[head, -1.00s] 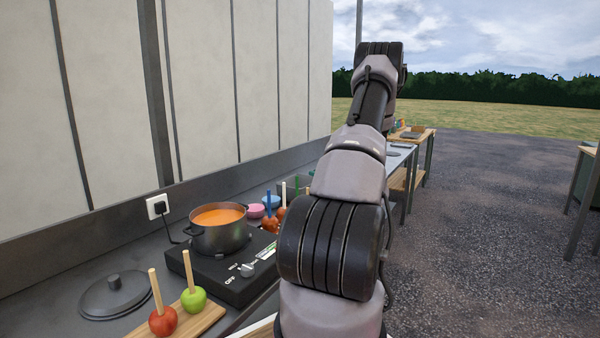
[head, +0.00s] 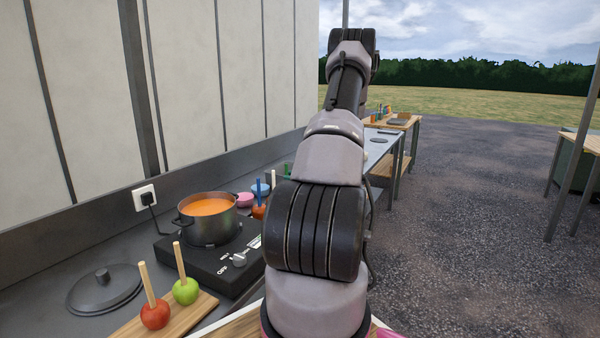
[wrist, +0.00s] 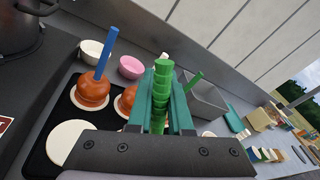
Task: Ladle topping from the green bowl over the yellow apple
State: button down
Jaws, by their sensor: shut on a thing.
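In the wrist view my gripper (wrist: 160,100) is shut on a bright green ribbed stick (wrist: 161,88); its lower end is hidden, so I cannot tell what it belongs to. Beyond the jaws are brown coated apples on a dark tray: one with a blue stick (wrist: 93,90), and another (wrist: 126,101) partly hidden by the jaws. A pink bowl (wrist: 131,67) and a cream bowl (wrist: 91,49) stand behind them. I cannot make out a green bowl or a yellow apple. In the head view my arm hides the gripper.
A pot of orange liquid (head: 209,208) stands on a black hotplate (head: 220,262). A red apple (head: 155,314) and a green apple (head: 186,291) stand on a wooden board. A dark lid (head: 104,288) lies nearby. A grey bin (wrist: 206,100) is beyond the jaws. The wall closes the left; open ground lies right.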

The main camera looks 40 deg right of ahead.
jog(key=a+f+n+g+h, duration=0.2)
jog(key=a+f+n+h, duration=0.1)
jog(key=a+f+n, duration=0.2)
jog(key=shift+w+a+f+n, duration=0.35)
jog(key=shift+f+n, duration=0.65)
jog(key=shift+n, duration=0.6)
jog(key=shift+w+r, duration=0.15)
